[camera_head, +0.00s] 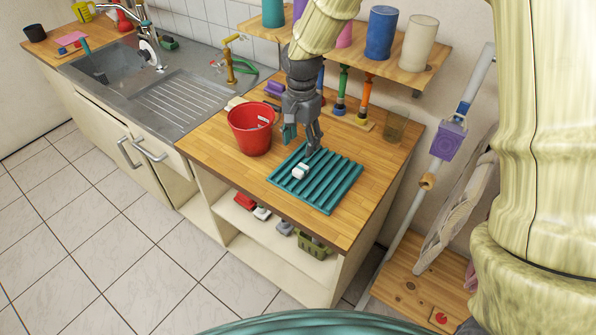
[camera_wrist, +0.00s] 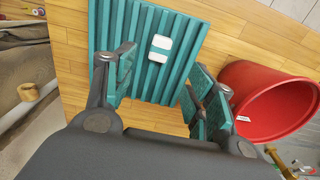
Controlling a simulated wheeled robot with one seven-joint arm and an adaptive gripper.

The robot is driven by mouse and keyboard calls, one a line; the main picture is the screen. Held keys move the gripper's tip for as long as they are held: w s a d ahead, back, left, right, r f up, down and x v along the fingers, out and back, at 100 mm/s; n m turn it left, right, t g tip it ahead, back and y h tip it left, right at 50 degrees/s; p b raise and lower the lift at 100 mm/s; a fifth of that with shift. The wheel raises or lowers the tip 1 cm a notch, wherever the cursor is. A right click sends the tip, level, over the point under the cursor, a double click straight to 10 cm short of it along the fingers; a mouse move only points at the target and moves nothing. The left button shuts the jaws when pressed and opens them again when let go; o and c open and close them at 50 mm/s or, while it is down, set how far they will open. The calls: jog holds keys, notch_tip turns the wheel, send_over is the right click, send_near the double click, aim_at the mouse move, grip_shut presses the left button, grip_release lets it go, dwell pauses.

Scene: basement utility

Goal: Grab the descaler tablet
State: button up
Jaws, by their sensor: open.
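The descaler tablet looks like a small white block (camera_head: 300,171) lying on a teal ribbed mat (camera_head: 335,192) on the wooden counter. In the wrist view the white tablet (camera_wrist: 160,47) has a teal band across its middle and rests on the ribs of the mat (camera_wrist: 185,25). My gripper (camera_head: 300,143) is above the back left part of the mat, behind the tablet in the head view. In the wrist view my gripper (camera_wrist: 157,88) has its teal-padded fingers spread wide with nothing between them. The tablet lies beyond the fingertips, apart from them.
A red bucket (camera_head: 251,128) stands left of the mat, close to my gripper; it also shows in the wrist view (camera_wrist: 265,103). A glass (camera_head: 395,125) stands at the back right. Brushes (camera_head: 341,92) stand behind, under a shelf (camera_head: 420,75) with cups. The counter's front (camera_head: 235,165) is clear.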

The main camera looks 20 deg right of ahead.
aim_at(302, 168)
jog(key=shift+s+d+f+p, duration=0.1)
jog(key=shift+s+f+p, duration=0.25)
jog(key=shift+f, duration=0.2)
jog(key=f, duration=0.3)
jog(key=shift+w+p, duration=0.2)
jog(key=shift+p, duration=0.15)
jog(key=shift+s+f, duration=0.15)
jog(key=shift+f, duration=0.35)
jog(key=shift+w+f+p, duration=0.2)
jog(key=shift+f+p, duration=0.4)
jog(key=shift+f, duration=0.15)
jog(key=shift+w+f+p, duration=0.15)
jog(key=shift+f+p, duration=0.45)
jog(key=shift+f, duration=0.1)
jog(key=shift+f+p, duration=0.3)
jog(key=shift+f, duration=0.9)
jog(key=c, duration=1)
